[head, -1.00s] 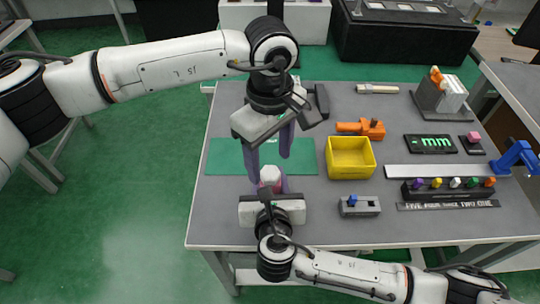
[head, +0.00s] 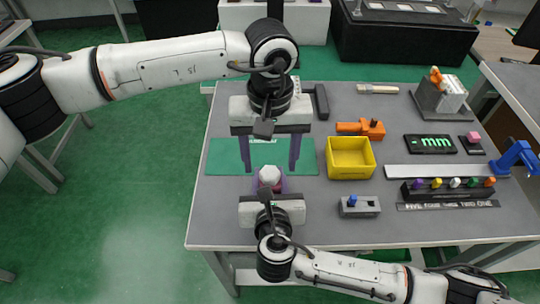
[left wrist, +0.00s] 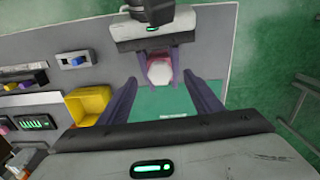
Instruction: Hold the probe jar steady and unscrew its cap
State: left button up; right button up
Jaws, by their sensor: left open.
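The probe jar (head: 268,187) stands near the front left of the table, pinkish with a white cap (head: 269,174) on top. The cap also shows in the left wrist view (left wrist: 159,71). My right gripper (head: 270,184) comes from the front, its purple fingers against both sides of the jar; it looks shut on it. My left gripper (head: 269,167) is open and empty, pointing down above and behind the jar, its fingers spread wider than the cap. In the left wrist view the cap lies beyond its fingertips. The jar's lower part is mostly hidden.
A green mat (head: 222,155) lies behind the jar. A yellow bin (head: 351,171), an orange tool (head: 362,129) and a grey block with a blue knob (head: 360,206) stand to the right. A rack of coloured knobs (head: 449,189) is farther right. The table's left edge is near.

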aim_at(270, 175)
pick_arm(q)
jog(key=shift+f, duration=1.4)
jog(key=c, duration=1.3)
jog(key=n, duration=1.2)
jog(key=shift+n, duration=0.4)
jog(key=n, duration=0.5)
jog(key=shift+a, duration=0.1)
jog(key=n, duration=0.5)
jog(key=shift+r, duration=0.1)
